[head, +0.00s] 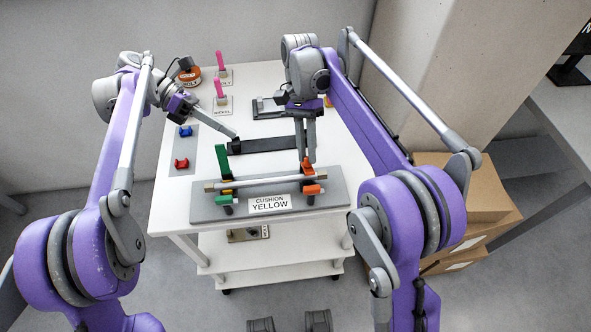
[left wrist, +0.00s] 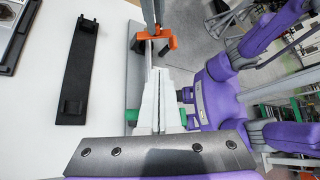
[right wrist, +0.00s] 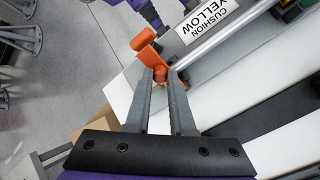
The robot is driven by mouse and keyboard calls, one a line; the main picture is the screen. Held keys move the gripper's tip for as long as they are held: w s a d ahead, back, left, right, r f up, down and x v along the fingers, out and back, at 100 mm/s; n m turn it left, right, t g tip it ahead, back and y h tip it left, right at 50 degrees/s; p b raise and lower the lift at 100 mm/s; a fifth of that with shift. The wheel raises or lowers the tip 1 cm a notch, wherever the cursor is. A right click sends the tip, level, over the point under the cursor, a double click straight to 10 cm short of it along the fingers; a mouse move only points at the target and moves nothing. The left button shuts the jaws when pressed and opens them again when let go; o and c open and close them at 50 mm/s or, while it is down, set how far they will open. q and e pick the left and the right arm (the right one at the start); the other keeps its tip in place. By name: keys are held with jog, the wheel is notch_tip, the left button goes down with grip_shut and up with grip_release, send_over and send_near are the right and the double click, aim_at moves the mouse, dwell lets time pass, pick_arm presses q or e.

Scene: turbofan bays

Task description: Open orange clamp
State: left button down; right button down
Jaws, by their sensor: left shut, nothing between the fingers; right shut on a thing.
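The orange clamp (head: 309,172) sits at the right end of a grey rod (head: 262,181) on a grey fixture plate (head: 200,209). It also shows in the left wrist view (left wrist: 167,43) and the right wrist view (right wrist: 145,40). My right gripper (head: 308,160) points down and is shut on the upper part of the orange clamp; in the right wrist view its fingertips (right wrist: 162,78) meet at the orange knob. A green clamp (head: 222,160) with a raised lever holds the rod's left end. My left gripper (head: 236,136) is shut and empty, beyond the green clamp.
A "CUSHION YELLOW" label (head: 269,203) lies at the front of the plate. A black bracket (head: 275,144) lies behind the rod. Blue (head: 186,131) and red (head: 181,163) parts sit on a tray at left. Pink-handled pieces (head: 219,88) stand at the back. Cardboard boxes (head: 470,190) stand right of the table.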

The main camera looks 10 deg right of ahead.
pick_arm(q)
jog(key=x, duration=1.9)
jog(key=shift+w+r, duration=0.4)
jog(key=shift+r, duration=0.1)
pick_arm(e)
jog(key=c, duration=0.8)
grip_release()
jog(key=shift+a, duration=0.1)
jog(key=shift+o, duration=0.2)
pick_arm(q)
jog(key=shift+s, duration=0.1)
